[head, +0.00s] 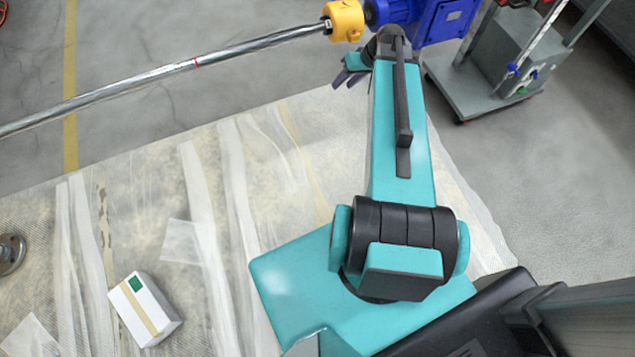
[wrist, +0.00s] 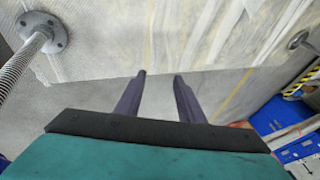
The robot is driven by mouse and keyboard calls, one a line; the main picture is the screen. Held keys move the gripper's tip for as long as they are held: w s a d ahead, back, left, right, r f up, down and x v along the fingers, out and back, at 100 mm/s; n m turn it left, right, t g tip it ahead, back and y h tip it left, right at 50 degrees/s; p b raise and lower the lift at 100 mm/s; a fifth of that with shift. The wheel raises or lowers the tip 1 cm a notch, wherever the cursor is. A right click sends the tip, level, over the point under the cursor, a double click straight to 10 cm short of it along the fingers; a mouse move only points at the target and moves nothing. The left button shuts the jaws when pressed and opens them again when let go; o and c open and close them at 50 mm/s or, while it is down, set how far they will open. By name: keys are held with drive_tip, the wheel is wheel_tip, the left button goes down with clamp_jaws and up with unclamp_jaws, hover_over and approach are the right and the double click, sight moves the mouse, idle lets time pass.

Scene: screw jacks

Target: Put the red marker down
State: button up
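I cannot make out a red marker in either view. My gripper (wrist: 159,75) shows in the wrist view with its two dark purple fingers apart and nothing between them. In the head view my gripper (head: 348,79) is small, beside the far end of my teal arm and partly hidden by it. A thin red band (head: 197,63) goes around the long shiny rod (head: 120,93); I cannot tell whether it is the marker. A small reddish patch (wrist: 240,124) shows beside my wrist in the wrist view, too hidden to identify.
A yellow collar (head: 345,20) and blue motor housing (head: 440,18) sit at the rod's end. A white box (head: 146,310) lies on the plastic-covered surface (head: 280,150). A grey cart (head: 500,60) stands at right. A threaded screw (wrist: 17,68) with a round flange is at left in the wrist view.

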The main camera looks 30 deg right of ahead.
drive_tip(key=s+a+f+g, duration=0.3)
drive_tip(key=s+a+f, duration=0.3)
drive_tip(key=a+f, duration=0.25)
drive_tip(key=s+a+f+g, duration=0.2)
drive_tip(key=s+a+f, duration=0.45)
drive_tip(key=a, duration=0.25)
drive_tip(key=s+a+f+g+h, duration=0.1)
drive_tip(key=s+a+f+g, duration=0.1)
drive_tip(key=s, duration=0.6)
drive_tip(key=s+a+f+n+g+h, duration=0.1)
drive_tip(key=s+a+f+g+h, duration=0.1)
drive_tip(key=s+a+f, duration=0.3)
drive_tip(key=s+f, duration=0.1)
drive_tip(key=s, duration=0.3)
drive_tip(key=shift+f+n, duration=0.3)
drive_tip(key=shift+f, duration=0.1)
drive_tip(key=shift+r, duration=0.15)
